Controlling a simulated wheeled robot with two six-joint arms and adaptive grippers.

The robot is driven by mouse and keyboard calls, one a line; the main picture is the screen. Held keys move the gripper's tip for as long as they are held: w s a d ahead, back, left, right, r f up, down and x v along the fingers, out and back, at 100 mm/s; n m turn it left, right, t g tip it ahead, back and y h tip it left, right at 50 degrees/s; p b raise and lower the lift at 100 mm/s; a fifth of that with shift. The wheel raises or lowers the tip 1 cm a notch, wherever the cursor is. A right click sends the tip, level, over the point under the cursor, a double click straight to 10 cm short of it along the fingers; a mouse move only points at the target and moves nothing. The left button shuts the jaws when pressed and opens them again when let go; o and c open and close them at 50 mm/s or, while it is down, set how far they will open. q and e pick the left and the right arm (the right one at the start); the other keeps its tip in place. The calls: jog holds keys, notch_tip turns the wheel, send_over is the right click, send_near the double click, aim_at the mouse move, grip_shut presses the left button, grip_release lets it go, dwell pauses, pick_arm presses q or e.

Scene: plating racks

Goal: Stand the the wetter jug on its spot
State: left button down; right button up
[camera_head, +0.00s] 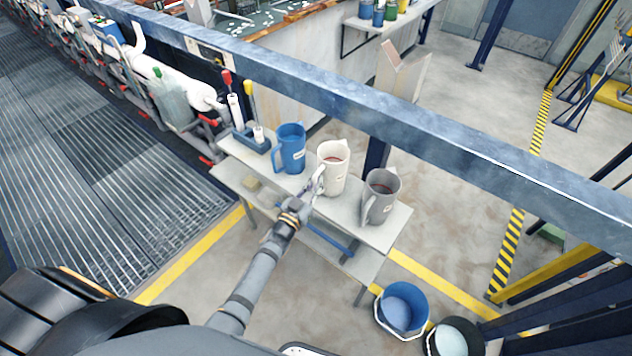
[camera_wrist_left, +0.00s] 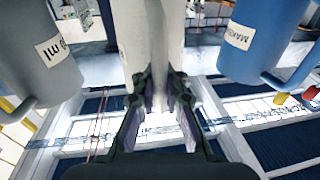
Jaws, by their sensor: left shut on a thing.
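Three jugs are in a row at the small grey table (camera_head: 228,172): a blue jug (camera_head: 291,150), a white jug (camera_head: 334,166) in the middle and a grey jug (camera_head: 382,197) on the right. The white and grey jugs hold a dark reddish liquid. My left gripper (camera_head: 318,187) is shut on the white jug at its handle side; the jug is upright. In the left wrist view, the gripper's fingers (camera_wrist_left: 160,100) close on the white jug (camera_wrist_left: 150,35), between the grey jug (camera_wrist_left: 38,60) and the blue jug (camera_wrist_left: 262,38). I cannot read which label says wetter.
A blue holder (camera_head: 250,140) with red- and yellow-topped tools stands at the table's left end. A long blue beam (camera_head: 400,110) crosses behind the jugs. A blue bucket (camera_head: 402,308) and a dark bucket (camera_head: 455,338) stand on the floor at lower right.

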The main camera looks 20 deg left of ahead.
pick_arm(q)
jog(key=shift+f+b, duration=0.35)
jog(key=shift+f, duration=0.15)
dwell(0.3)
jog(key=c, duration=1.3)
grip_release()
jog(key=v, duration=1.2)
jog(key=s+a+f+n+g+y, duration=0.1)
jog(key=s+a+f+g, duration=0.2)
jog(key=f, duration=0.6)
jog(key=s+a+f+g+y, duration=0.1)
jog(key=s+f+g+y, duration=0.3)
jog(key=f, duration=0.6)
jog(key=s+a+f+n+g+h, duration=0.1)
jog(key=s+a+f+g, duration=0.1)
jog(key=s+f, duration=0.5)
jog(key=s+f+g, duration=0.2)
jog(key=s+f, duration=0.3)
jog(key=s, duration=0.2)
jog(key=s+a+f+g, duration=0.1)
jog(key=s+f+g, duration=0.2)
jog(key=s+f, duration=0.2)
jog(key=s+a+f+g, duration=0.1)
jog(key=s+f+g, duration=0.2)
jog(key=s, duration=0.7)
jog(key=shift+a+f+y, duration=0.25)
jog(key=shift+f+y, duration=0.15)
jog(key=shift+f, duration=0.5)
